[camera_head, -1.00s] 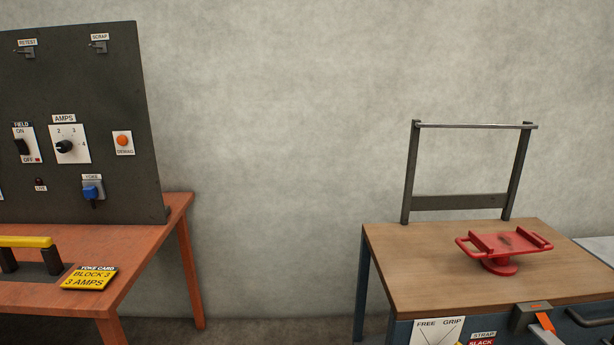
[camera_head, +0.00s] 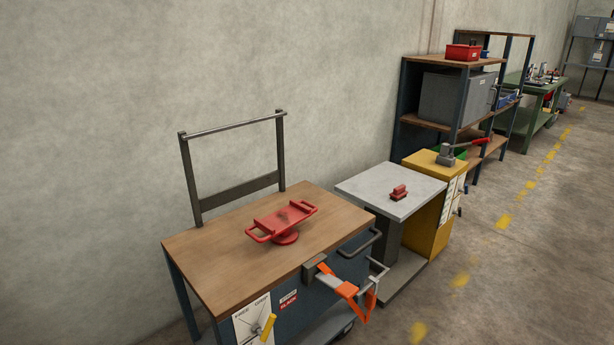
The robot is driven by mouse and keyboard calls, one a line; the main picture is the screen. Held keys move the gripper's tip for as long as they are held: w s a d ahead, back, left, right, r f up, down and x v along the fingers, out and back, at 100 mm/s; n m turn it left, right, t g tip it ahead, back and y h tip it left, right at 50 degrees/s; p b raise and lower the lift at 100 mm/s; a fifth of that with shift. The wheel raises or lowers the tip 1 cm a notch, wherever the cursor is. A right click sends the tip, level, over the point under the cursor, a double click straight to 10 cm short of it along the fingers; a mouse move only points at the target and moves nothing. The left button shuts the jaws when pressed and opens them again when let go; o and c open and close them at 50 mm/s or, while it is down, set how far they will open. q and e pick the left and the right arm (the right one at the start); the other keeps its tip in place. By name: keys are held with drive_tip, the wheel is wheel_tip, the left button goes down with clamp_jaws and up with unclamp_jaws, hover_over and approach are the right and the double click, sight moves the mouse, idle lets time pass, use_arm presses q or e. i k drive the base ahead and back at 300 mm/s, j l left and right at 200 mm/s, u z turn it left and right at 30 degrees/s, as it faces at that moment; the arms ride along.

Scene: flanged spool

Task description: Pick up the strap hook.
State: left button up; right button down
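An orange strap (camera_head: 346,288) comes out of a grey box (camera_head: 315,270) at the front edge of the wood-topped cart and hangs in a loop beyond the edge. A light grey piece (camera_head: 376,270) shows by the strap's outer end; I cannot tell whether it is the strap hook or part of a handle. A red plate labelled for strap slack (camera_head: 288,300) is on the cart's front. Neither of my grippers is in view.
A red two-handled cradle (camera_head: 284,218) stands on the cart top (camera_head: 210,262), with a dark frame (camera_head: 190,180) behind. To the right are a grey table (camera_head: 365,186) with a small red part (camera_head: 398,192), a yellow cabinet (camera_head: 430,225) and shelves. Open floor lies at the right.

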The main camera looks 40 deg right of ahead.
sight(371, 294)
drive_tip(key=z, duration=1.8)
drive_tip(key=i+l, duration=0.15)
